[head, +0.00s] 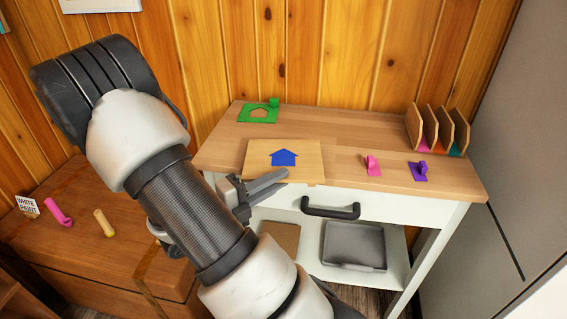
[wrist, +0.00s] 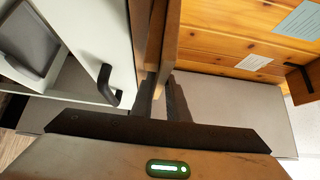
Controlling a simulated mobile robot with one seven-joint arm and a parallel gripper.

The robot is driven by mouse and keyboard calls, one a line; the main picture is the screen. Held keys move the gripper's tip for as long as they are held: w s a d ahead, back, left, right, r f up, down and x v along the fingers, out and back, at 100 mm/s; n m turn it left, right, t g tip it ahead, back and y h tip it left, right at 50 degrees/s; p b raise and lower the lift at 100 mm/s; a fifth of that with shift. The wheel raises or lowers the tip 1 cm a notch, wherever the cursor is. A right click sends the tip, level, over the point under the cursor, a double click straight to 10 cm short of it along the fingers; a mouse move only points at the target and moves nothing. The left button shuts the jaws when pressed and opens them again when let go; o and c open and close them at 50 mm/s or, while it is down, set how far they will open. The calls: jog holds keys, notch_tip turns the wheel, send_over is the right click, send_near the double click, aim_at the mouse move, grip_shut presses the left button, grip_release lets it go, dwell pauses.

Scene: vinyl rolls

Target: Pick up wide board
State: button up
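The wide board (head: 310,155) is a flat light-wood panel on the worktop, bearing a blue house shape (head: 284,157). Its front edge lies at the front of the worktop. My gripper (head: 280,182) is at the board's front left edge, coming from the left. In the wrist view, my gripper (wrist: 163,93) has its two fingers apart, with the board (wrist: 170,40) seen edge-on by the fingertips. The edge appears in line with the gap. I cannot tell whether a finger touches the board.
The worktop (head: 345,130) also holds a green cutout piece (head: 258,112), a pink piece (head: 373,165), a purple piece (head: 419,171) and a wooden rack (head: 438,129). Below are a drawer with a black handle (head: 331,209) and a grey tray (head: 353,245). A lower wooden cabinet (head: 75,235) stands left.

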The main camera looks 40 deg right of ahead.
aim_at(284, 162)
jog(key=d, duration=0.3)
jog(key=shift+w+d, duration=0.1)
jog(key=shift+c, duration=0.4)
grip_shut()
jog(key=shift+r, duration=0.1)
